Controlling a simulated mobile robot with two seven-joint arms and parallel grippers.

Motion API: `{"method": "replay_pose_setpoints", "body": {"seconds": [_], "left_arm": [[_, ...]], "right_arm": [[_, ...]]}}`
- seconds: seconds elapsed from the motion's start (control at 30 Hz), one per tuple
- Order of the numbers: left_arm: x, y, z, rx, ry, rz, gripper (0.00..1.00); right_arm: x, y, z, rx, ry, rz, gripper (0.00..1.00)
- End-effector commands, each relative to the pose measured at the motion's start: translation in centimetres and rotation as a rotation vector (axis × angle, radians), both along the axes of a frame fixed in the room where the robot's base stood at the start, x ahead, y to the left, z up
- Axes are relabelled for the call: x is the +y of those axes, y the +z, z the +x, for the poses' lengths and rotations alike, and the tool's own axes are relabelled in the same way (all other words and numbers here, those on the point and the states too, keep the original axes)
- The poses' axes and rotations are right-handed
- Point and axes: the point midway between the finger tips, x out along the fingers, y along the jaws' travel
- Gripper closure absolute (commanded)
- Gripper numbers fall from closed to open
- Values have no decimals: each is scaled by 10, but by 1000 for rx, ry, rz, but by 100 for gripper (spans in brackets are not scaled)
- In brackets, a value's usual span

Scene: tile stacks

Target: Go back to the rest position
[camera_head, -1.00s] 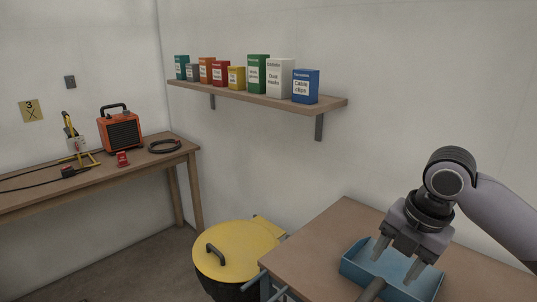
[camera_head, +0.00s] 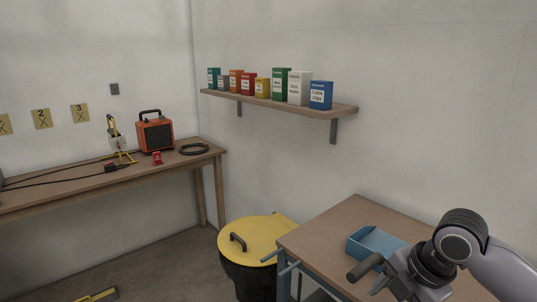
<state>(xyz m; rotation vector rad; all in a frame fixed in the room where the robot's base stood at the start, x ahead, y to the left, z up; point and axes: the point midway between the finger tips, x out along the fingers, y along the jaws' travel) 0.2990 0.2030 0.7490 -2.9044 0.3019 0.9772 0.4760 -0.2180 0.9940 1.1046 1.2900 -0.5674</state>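My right gripper (camera_head: 388,284) is at the lower right, its arm coming in from the right edge. It is low over the near part of the right-hand table (camera_head: 330,225), just right of the dark handle (camera_head: 365,266) of a blue dustpan-like tray (camera_head: 372,240). The tray lies on the table, partly hidden by the gripper and wrist. The fingers are seen side-on, so their gap is unclear. I cannot tell if they touch the handle. My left gripper is not in view.
A black bin with a yellow lid (camera_head: 256,238) stands left of the table. A wall shelf (camera_head: 300,107) holds several boxes. A workbench (camera_head: 100,190) at the left carries an orange heater (camera_head: 155,133). A yellow-and-black object (camera_head: 102,295) lies on the floor.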

Motion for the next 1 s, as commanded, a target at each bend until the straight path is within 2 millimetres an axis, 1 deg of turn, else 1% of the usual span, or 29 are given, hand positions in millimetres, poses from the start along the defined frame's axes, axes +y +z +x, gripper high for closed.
{"method": "replay_pose_setpoints", "body": {"seconds": [0.03, 0.2, 0.33, 0.5, 0.67, 0.77, 0.9, 1.0], "left_arm": [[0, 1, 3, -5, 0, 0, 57], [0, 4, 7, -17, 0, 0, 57], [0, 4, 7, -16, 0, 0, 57], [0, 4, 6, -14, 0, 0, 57], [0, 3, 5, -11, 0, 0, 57], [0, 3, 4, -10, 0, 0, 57], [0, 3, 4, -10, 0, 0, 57], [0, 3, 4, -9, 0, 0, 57]], "right_arm": [[11, -16, -1, 3, -47, 47, 43], [39, -62, -1, -16, -259, 222, 43], [55, -95, -7, -21, -439, 360, 43], [66, -134, -21, -21, -685, 531, 43], [65, -168, -44, -18, -920, 673, 43], [60, -187, -63, -22, -1062, 750, 43], [48, -211, -96, -35, -1254, 845, 43], [37, -225, -121, -52, -1371, 898, 43]]}}
